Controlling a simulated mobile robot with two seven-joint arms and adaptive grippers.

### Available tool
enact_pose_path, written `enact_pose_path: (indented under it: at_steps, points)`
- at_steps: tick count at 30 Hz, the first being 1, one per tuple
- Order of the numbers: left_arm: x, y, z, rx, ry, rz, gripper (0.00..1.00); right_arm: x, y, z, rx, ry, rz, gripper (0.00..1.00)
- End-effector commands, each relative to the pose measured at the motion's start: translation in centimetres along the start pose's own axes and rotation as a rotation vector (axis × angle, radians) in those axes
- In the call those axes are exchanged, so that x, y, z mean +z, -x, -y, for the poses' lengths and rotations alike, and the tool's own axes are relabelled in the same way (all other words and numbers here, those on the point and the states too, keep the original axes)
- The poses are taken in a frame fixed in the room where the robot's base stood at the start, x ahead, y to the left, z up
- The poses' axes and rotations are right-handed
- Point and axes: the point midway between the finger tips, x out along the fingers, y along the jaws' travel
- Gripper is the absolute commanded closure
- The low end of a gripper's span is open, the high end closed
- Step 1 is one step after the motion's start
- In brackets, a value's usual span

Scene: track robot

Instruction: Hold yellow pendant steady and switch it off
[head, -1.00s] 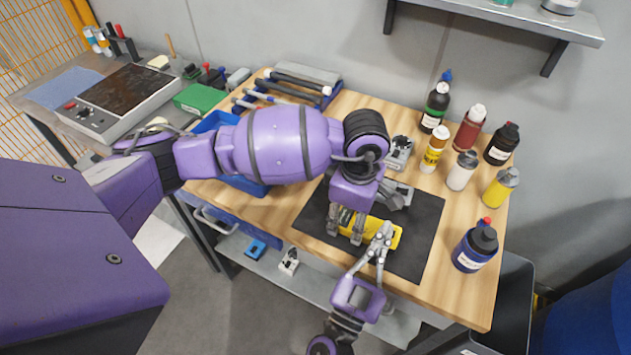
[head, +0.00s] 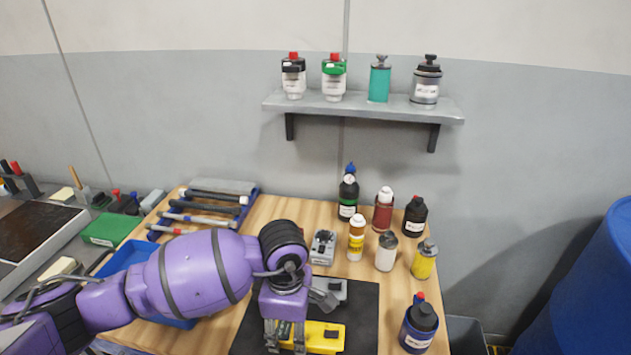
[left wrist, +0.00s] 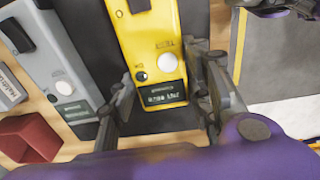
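The yellow pendant (head: 326,337) lies on a black mat (head: 362,310) near the bottom of the head view. In the left wrist view the yellow pendant (left wrist: 150,35) shows a white round button, a small dark knob and a dark display with lit characters. My left gripper (head: 285,336) points down over its left part. My right gripper is out of the head view. Only a dark and purple piece of my right arm shows at the top right of the left wrist view.
A grey pendant (left wrist: 58,62) lies beside the yellow one. Several bottles, including a blue one (head: 417,328), stand to the right and behind. A blue bin (head: 128,258) sits left under my arm. A wall shelf (head: 365,108) holds several containers.

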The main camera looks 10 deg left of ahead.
Motion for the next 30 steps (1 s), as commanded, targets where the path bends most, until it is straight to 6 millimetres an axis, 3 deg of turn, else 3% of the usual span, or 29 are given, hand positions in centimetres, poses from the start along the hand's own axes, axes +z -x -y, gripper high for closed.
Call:
enact_pose_path:
  at_steps: [5,16,20,30]
  points:
    - [-0.1,0.0,0.0,-0.001,0.002,0.0,0.33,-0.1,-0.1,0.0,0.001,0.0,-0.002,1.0]
    - [-0.1,0.5,0.0,0.0,0.001,0.0,0.33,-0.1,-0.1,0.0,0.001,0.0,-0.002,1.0]
    - [-0.1,2.3,-0.1,0.002,0.002,-0.001,0.33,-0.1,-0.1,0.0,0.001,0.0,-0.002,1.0]
    - [-0.1,9.4,-0.1,0.003,0.001,0.0,0.33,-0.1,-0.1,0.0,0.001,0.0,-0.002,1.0]
